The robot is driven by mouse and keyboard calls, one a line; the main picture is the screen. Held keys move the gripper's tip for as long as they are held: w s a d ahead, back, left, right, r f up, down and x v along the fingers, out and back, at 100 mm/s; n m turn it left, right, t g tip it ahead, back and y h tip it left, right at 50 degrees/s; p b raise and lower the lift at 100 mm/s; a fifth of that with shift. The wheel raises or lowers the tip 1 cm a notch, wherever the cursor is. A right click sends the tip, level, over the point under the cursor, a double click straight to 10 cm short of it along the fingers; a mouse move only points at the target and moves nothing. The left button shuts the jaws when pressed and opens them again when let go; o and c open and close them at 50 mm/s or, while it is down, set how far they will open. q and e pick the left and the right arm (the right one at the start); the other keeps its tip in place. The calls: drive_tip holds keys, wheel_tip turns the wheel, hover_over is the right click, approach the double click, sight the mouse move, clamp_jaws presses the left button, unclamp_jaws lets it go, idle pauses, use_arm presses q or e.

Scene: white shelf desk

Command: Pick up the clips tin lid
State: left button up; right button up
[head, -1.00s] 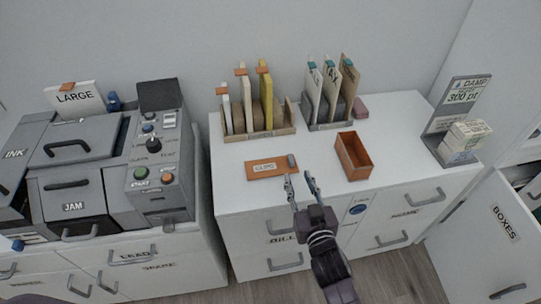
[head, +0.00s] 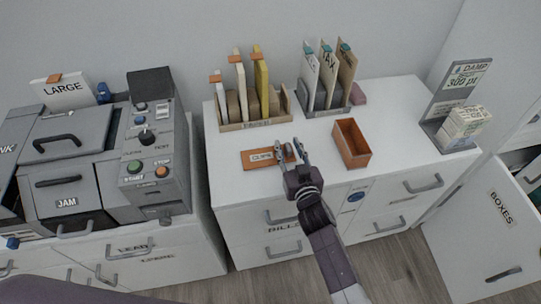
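The clips tin lid (head: 254,160) is a flat orange-brown plate with a pale "CLIPS" label. It lies on the white desk top in front of the paper rack. My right gripper (head: 291,152) is open at the lid's right end, its fingers apart. One finger overlaps the lid's right end in the view, covering the small grey knob there. I cannot tell whether it touches the lid. The open orange clips tin (head: 352,146) stands to the right of the gripper. My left gripper is not in view.
A paper rack (head: 254,126) and a second file rack (head: 326,111) stand behind. A pink block (head: 359,99) lies beside the second rack. A sign stand with a small box (head: 464,125) is at the right. A grey printing machine (head: 66,185) stands left. The desk's right front is clear.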

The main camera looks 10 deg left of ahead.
drive_tip(key=shift+w, duration=0.1)
clamp_jaws()
idle(0.4)
